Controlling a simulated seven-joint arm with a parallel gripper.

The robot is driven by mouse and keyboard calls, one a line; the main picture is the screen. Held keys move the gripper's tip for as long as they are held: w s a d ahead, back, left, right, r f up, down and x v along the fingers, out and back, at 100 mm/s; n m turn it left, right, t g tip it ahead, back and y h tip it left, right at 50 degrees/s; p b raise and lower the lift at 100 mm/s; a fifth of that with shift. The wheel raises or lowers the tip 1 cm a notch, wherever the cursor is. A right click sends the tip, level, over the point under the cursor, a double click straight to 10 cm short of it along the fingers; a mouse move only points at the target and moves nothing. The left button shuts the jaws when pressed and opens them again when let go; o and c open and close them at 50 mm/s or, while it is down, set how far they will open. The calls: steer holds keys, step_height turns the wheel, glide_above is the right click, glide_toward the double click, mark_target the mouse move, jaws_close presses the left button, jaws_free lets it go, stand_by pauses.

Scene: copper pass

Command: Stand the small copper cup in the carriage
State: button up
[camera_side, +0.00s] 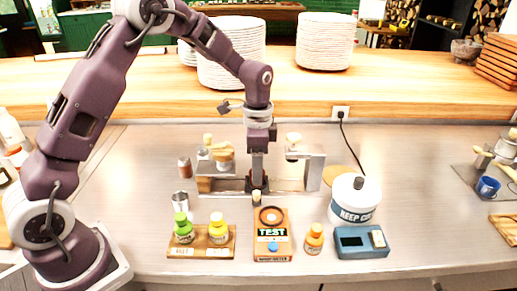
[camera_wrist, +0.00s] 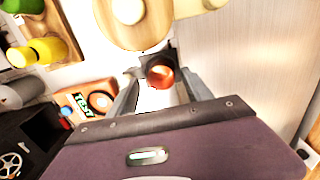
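The small copper cup (camera_wrist: 160,74) shows in the wrist view with its round reddish opening towards the camera. It sits between the fingertips of my gripper (camera_wrist: 158,82), which appear closed against its two sides. A dark square part lies around and behind it. In the side view my gripper (camera_side: 257,186) points straight down at the front of a metal rail fixture (camera_side: 290,185), and a small brassy piece (camera_side: 257,198) shows at its tips. The fixture spans two upright ends with round wooden pieces (camera_side: 221,158). My gripper hides its middle, so I cannot make out the carriage clearly.
An orange TEST box (camera_side: 272,245) lies just in front of my gripper. A board (camera_side: 200,252) with green and yellow bottles is to its left. An orange-capped bottle (camera_side: 314,240), a white KEEP CUPS tub (camera_side: 355,200) and a blue device (camera_side: 361,242) are to its right.

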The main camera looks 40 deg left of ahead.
step_height(320, 180, up, 10)
steer(key=s+d+r+n+t, duration=0.1)
steer(key=s+r+n+t, duration=0.25)
steer(key=s+r, duration=0.75)
steer(key=s+f+n+t, duration=0.2)
steer(key=s+n, duration=0.3)
steer(key=s, duration=1.2)
steer(key=shift+s+d+f, duration=0.3)
steer(key=shift+d+f, duration=0.1)
steer(key=shift+f, duration=0.05)
steer(key=shift+n, duration=0.25)
